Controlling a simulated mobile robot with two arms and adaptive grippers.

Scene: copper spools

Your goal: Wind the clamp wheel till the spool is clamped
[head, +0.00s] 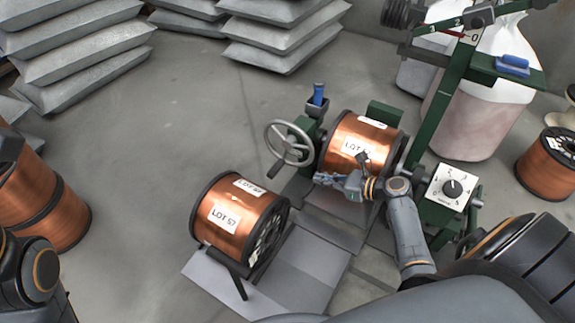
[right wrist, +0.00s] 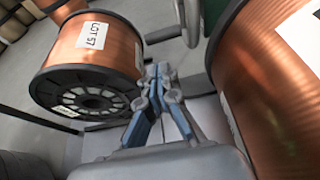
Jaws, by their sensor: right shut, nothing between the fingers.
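The clamp wheel (head: 289,143) is a grey spoked handwheel with a crank handle, on the left side of a green stand. A copper spool with a white LOT label (head: 362,138) sits in the stand just right of the wheel; its copper side fills the right of the right wrist view (right wrist: 270,75). My right gripper (head: 322,178) is shut and empty, in front of this spool and below the wheel, apart from the wheel. Its closed fingers show in the right wrist view (right wrist: 160,72). Only part of my left arm shows; its gripper is out of view.
A second spool, LOT 57 (head: 232,220), lies on a grey ramp (head: 300,270) left of my right gripper. A dial box (head: 452,188) stands right of my arm. Stacked sacks (head: 80,50) are at the back. The floor left of the wheel is clear.

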